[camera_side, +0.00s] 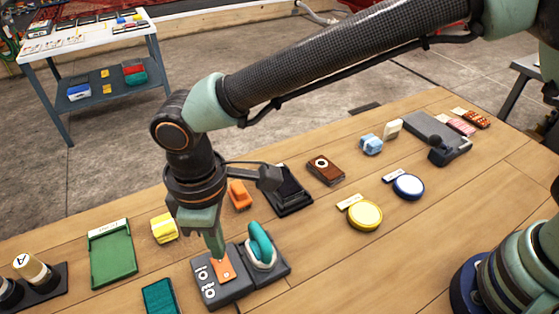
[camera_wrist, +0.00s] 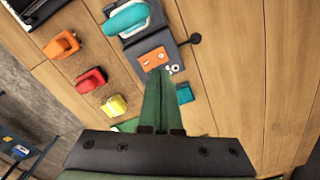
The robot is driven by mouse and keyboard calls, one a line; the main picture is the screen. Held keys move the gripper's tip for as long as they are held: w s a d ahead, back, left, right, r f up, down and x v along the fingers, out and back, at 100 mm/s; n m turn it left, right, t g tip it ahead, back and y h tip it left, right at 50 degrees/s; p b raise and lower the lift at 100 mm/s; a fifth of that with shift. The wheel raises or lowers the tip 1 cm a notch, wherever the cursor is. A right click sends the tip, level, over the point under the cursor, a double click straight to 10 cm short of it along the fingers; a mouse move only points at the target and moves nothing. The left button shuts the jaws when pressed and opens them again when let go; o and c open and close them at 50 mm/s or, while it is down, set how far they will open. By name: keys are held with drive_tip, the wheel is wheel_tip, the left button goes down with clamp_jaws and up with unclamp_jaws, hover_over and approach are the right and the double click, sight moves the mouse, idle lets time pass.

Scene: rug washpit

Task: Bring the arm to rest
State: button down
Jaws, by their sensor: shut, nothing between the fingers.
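My gripper (camera_side: 217,252) is shut and empty, pointing down. Its tips are at or just above an orange plate (camera_side: 223,268) on a dark grey box (camera_side: 238,287); I cannot tell if they touch. In the wrist view, my gripper (camera_wrist: 158,76) ends just beside the orange plate (camera_wrist: 153,57). A teal handled thing (camera_side: 261,242) sits in a pale ring on the same box, right behind my gripper.
Around my gripper are a yellow block (camera_side: 164,228), an orange block (camera_side: 239,194), a green tray (camera_side: 110,256) and a teal block (camera_side: 159,296). A yellow disc (camera_side: 365,215) and blue disc (camera_side: 408,186) lie right. The right front tabletop is bare.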

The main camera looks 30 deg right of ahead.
drive_tip(key=w+d+r+m+t+y, duration=0.1)
drive_tip(key=w+d+r+m, duration=0.2)
drive_tip(key=d+r, duration=0.5)
drive_tip(key=w+d+r+m+t, duration=0.1)
drive_tip(key=w+d+r+m, duration=0.25)
drive_tip(key=d, duration=0.85)
drive_tip(key=s+d+r+m+t, duration=0.1)
drive_tip(key=s+d+m, duration=0.1)
drive_tip(key=d, duration=0.7)
drive_tip(key=s+d+r+m+t+h, duration=0.1)
drive_tip(key=s+d+m+t, duration=0.1)
drive_tip(key=d, duration=0.8)
drive_tip(key=s+m, duration=0.1)
drive_tip(key=s, duration=0.1)
drive_tip(key=shift+s+d+t, duration=0.25)
drive_tip(key=shift+s+t, duration=0.05)
drive_tip(key=shift+s, duration=0.05)
drive_tip(key=shift+r+m, duration=0.1)
drive_tip(key=shift+m, duration=0.15)
